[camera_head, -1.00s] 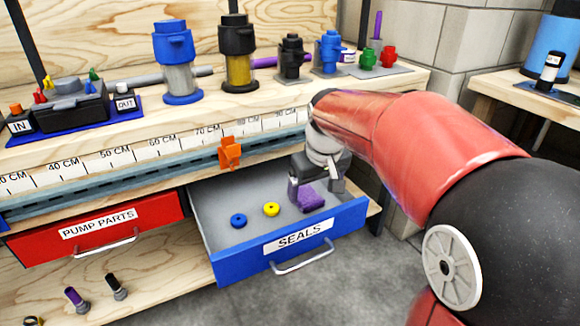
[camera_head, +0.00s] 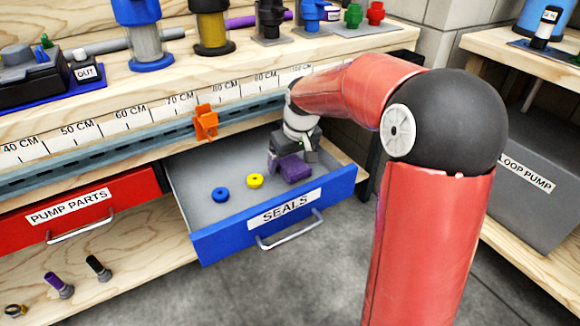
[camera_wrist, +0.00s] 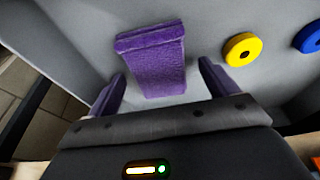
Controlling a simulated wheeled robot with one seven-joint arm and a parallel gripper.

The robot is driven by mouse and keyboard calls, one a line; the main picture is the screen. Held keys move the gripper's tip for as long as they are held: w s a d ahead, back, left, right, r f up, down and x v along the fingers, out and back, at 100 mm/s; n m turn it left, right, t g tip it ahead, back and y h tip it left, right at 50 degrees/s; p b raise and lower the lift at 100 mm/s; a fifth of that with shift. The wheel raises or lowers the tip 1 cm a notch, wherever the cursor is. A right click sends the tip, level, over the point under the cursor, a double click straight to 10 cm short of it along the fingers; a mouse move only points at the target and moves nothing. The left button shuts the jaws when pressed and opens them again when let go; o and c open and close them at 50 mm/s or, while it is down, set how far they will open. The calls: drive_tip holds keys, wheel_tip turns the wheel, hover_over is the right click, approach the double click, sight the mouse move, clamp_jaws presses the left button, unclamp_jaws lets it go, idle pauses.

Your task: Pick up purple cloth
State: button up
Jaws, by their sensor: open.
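The purple cloth (camera_head: 292,168) lies in the open blue SEALS drawer (camera_head: 203,243), toward its right end. In the wrist view the cloth (camera_wrist: 152,62) is a folded, thick purple block on the grey drawer floor. My gripper (camera_head: 290,158) is down in the drawer at the cloth, partly hiding it in the head view. In the wrist view my gripper (camera_wrist: 160,82) is open, with one finger on each side of the cloth's near end. I cannot tell whether the fingers overlap the cloth in height. Nothing is held.
A yellow ring (camera_head: 255,181) and a blue ring (camera_head: 220,195) lie left of the cloth in the drawer. The drawer walls surround the gripper closely on the right. An orange clip (camera_head: 206,122) hangs on the bench edge above. Pump parts stand on the bench top.

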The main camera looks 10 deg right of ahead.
sight(291, 163)
drive_tip(key=shift+f, duration=0.25)
idle(0.5)
drive_tip(key=c, duration=1.1)
drive_tip(key=shift+o, duration=0.2)
drive_tip(key=shift+r, duration=0.1)
wheel_tip(291, 163, up, 20)
drive_tip(key=p, duration=0.3)
drive_tip(key=shift+r, duration=0.2)
drive_tip(key=o, duration=0.4)
drive_tip(key=c, duration=0.3)
